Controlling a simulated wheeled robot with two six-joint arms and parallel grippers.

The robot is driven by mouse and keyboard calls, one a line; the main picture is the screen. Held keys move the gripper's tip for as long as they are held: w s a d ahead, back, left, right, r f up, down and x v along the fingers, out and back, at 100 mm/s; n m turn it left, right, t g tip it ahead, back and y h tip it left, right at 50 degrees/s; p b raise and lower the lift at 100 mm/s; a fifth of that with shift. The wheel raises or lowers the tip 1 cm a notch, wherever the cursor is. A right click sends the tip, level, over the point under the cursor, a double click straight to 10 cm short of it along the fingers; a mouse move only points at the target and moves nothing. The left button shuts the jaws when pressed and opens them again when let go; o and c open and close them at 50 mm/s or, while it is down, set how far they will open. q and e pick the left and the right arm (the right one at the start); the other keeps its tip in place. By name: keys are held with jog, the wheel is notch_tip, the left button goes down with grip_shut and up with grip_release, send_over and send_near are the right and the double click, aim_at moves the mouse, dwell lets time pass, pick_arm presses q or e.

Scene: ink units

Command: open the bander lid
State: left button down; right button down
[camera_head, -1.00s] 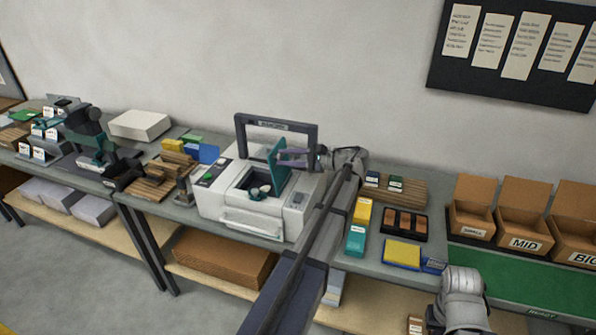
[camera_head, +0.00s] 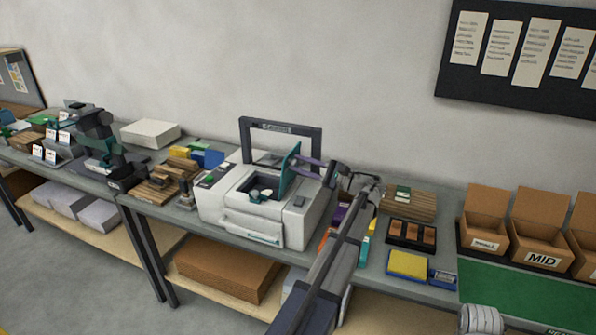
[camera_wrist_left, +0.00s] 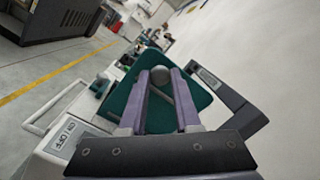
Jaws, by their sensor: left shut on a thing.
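The bander (camera_head: 268,228) is a white machine with a dark arch (camera_head: 282,128) at its back. Its teal lid (camera_head: 287,172) stands steeply raised at the right side of the open well (camera_head: 256,187), where pale and teal parts show. My left gripper (camera_head: 298,167) reaches in from the right side of the lid. In the left wrist view its purple fingers (camera_wrist_left: 160,80) are shut around a grey round knob (camera_wrist_left: 160,74) on the teal lid (camera_wrist_left: 186,98). My right gripper is out of view.
Brown wooden blocks (camera_head: 158,190) and a blue block (camera_head: 209,159) lie left of the bander. Right of it are a dark tray (camera_head: 411,233), a yellow pad (camera_head: 408,265) and open cartons (camera_head: 540,225).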

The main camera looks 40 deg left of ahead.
pick_arm(q)
jog(key=shift+w+d+f+y+b, duration=0.1)
jog(key=shift+d+f+y+b, duration=0.2)
jog(key=shift+b, duration=0.15)
jog(key=shift+r, duration=0.1)
jog(key=c, duration=0.6)
grip_release()
jog(key=shift+b+v, duration=0.75)
jog(key=shift+v, duration=3.2)
jog(key=s+d+f+t+h, duration=0.2)
jog(key=s+d+f+h, duration=0.25)
jog(key=d+f, duration=0.3)
jog(key=s+d+f+n+t+h+p, duration=0.1)
jog(key=s+d+f+t+h, duration=0.1)
jog(key=s+d+f+h, duration=0.45)
jog(key=s+d+f+t+h, duration=0.2)
jog(key=s+d+f, duration=0.2)
jog(key=d+f, duration=0.55)
jog(key=s+d+h, duration=0.1)
jog(key=s+d, duration=0.1)
jog(key=d, duration=0.2)
jog(key=s+d+h, duration=0.2)
jog(key=s+d, duration=0.1)
jog(key=d, duration=0.2)
jog(key=s+d+f+n+h, duration=0.1)
jog(key=s+d+h, duration=0.1)
jog(key=d, duration=0.2)
jog(key=shift+s+d+g+p, duration=0.25)
jog(key=shift+s+g+p, duration=0.1)
jog(key=shift+g, duration=0.05)
